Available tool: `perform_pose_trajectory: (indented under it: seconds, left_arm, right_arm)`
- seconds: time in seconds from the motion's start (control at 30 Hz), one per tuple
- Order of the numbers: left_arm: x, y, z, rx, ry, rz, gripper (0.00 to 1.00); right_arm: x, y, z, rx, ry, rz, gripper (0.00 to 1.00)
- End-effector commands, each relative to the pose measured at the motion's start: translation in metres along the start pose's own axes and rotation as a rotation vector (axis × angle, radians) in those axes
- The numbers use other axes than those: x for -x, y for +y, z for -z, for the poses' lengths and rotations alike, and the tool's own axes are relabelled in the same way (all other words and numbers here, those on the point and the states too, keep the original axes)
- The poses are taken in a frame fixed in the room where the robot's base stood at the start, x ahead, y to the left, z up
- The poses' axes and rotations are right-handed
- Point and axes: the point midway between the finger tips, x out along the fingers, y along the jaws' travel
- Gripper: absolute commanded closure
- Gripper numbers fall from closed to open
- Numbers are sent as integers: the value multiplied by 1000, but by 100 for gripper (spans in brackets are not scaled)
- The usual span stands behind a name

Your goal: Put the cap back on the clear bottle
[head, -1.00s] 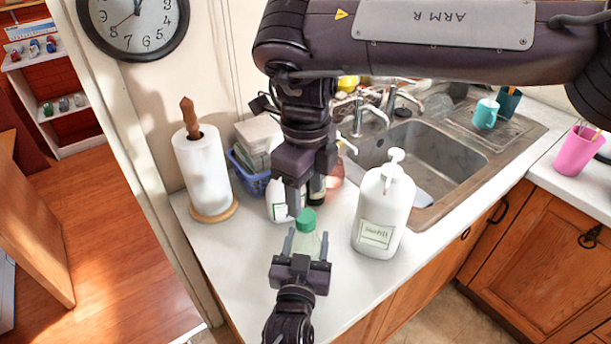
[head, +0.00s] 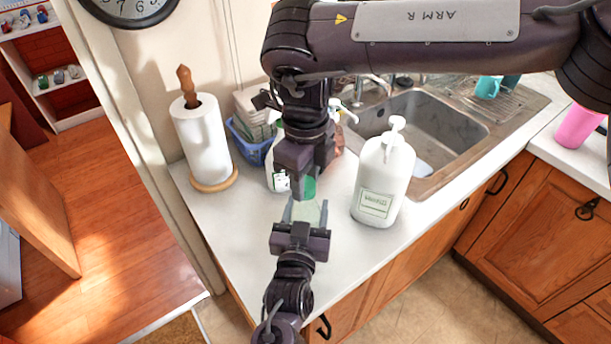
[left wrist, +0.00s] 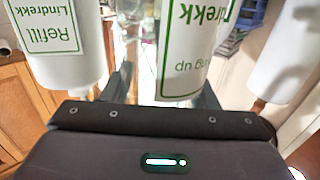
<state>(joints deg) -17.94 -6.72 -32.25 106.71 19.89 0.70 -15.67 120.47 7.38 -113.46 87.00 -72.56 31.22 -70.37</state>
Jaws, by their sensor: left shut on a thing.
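The clear bottle (head: 308,213) stands upright on the counter. My left gripper (head: 305,211) is shut on it from the front. In the left wrist view a labelled surface (left wrist: 187,50), apparently the bottle's, shows between my fingers. The green cap (head: 309,188) is at the top of the bottle; whether it is seated or just above the mouth cannot be seen. My right gripper (head: 303,184) points down from above, right at the cap. One finger covers the cap's left side. Whether its fingers touch or grip the cap is hidden.
A white pump bottle (head: 383,180) stands close on the right. A white bottle (head: 273,178) stands behind left, partly hidden by my right gripper. A paper towel roll (head: 203,142), a blue basket (head: 254,152) and the sink (head: 440,130) are further off. The counter's front left is clear.

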Motion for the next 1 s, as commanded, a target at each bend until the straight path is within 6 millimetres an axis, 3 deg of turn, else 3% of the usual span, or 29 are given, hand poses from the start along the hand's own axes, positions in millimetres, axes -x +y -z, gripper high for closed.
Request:
perform_pose_trajectory:
  seconds: [0.2, 0.33, 1.0]
  left_arm:
    - [0, 0, 0, 0, 1, 0, 100]
    - [0, 0, 0, 0, 1, 0, 100]
    - [0, 0, 0, 0, 1, 0, 100]
  right_arm:
    - [0, -1, 0, -21, -1, 1, 93]
    - [-1, 0, 0, -188, -2, -2, 93]
    - [-1, -1, 0, -1738, -3, 1, 93]
